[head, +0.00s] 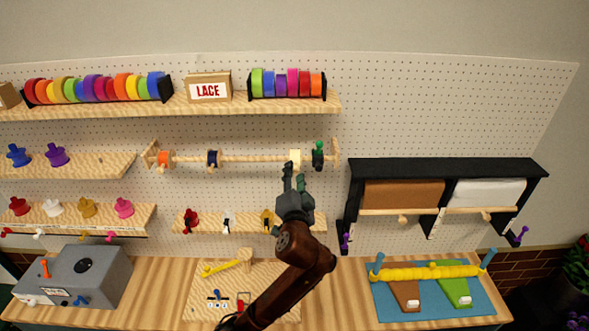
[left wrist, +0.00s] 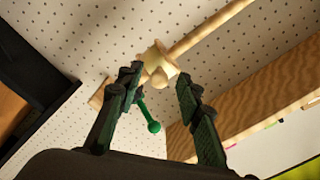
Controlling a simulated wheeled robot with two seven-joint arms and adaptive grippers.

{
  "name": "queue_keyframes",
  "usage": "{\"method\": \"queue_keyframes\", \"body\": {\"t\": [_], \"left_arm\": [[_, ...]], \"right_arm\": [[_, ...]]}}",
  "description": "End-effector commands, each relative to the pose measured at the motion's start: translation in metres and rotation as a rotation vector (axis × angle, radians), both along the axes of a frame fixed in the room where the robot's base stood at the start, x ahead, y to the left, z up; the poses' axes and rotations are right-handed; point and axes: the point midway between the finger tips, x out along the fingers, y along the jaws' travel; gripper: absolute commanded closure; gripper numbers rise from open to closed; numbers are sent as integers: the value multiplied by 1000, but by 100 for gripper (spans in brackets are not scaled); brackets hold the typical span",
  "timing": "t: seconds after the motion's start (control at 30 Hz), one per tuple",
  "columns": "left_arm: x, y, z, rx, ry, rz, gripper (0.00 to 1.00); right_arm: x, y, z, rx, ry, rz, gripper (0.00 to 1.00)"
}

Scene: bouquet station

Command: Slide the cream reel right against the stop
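The cream reel (head: 295,157) sits on a wooden rod (head: 255,158) on the pegboard. A dark green piece with a green knob (head: 318,155), which looks like the stop, is on the rod to its right, with a small gap between them. My left gripper (head: 294,174) is just below the cream reel, fingers pointing up at it. In the left wrist view the cream reel (left wrist: 158,62) shows between and just beyond the parted fingertips (left wrist: 160,80); contact is not clear. The green knob (left wrist: 154,127) shows beside the left finger. My right gripper is not in view.
An orange reel (head: 164,159) and a navy reel (head: 212,158) sit farther left on the rod. A wooden end bracket (head: 336,150) is right of the green piece. A shelf (head: 250,222) lies below, and a black paper-roll rack (head: 445,168) stands to the right.

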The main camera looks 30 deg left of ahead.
Motion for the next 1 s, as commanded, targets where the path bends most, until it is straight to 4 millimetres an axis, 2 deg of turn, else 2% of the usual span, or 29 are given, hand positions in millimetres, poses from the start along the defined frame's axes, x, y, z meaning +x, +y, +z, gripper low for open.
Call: {"method": "queue_keyframes", "body": {"t": [0.2,0.47,0.9,1.0], "left_arm": [[13,9,0,-2,1,0,67],[14,9,-1,-2,0,-1,67],[14,9,-1,-2,0,-1,97],[14,9,-1,-2,0,-1,100]], "right_arm": [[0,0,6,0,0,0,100],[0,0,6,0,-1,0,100],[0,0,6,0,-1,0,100],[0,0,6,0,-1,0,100]]}}
